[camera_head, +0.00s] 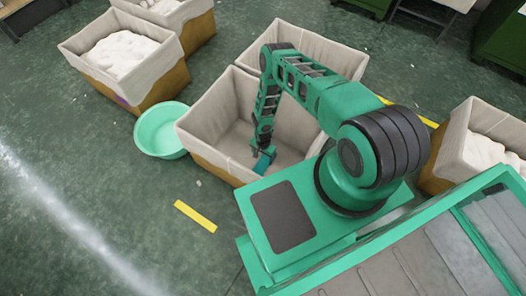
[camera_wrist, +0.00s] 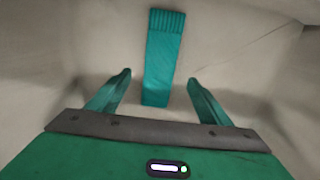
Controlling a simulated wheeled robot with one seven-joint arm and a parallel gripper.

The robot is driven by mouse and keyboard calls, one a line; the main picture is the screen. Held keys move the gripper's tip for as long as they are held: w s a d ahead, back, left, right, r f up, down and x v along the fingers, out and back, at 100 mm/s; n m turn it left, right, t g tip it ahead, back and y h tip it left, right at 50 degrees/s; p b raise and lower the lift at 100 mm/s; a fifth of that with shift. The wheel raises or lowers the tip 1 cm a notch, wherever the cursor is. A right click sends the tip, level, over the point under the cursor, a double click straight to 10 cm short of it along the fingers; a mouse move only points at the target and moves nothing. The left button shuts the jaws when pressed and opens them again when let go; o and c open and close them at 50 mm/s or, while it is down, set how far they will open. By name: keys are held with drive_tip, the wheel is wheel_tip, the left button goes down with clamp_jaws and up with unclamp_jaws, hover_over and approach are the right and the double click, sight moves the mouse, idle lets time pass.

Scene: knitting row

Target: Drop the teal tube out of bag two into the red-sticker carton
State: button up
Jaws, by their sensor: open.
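A flat teal tube (camera_wrist: 163,60) with a ribbed far end shows in the wrist view, against the pale lining of a bin. My gripper (camera_wrist: 158,80) is open. The tube's near end appears between its two fingers, with a gap on each side. I cannot tell how far below the fingertips it lies. In the head view my gripper (camera_head: 264,156) is down inside the lined middle bin (camera_head: 208,112), near its floor; a teal patch there may be finger or tube. No bag number and no red sticker is readable.
A mint basin (camera_head: 160,130) stands left of the middle bin. A lined bin with white contents (camera_head: 85,45) and a purple mark stands at upper left, another (camera_head: 455,140) at right. An empty-looking lined bin (camera_head: 320,42) adjoins behind.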

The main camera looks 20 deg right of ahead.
wheel_tip(320, 180, up, 8)
drive_tip(key=shift+r, duration=0.15)
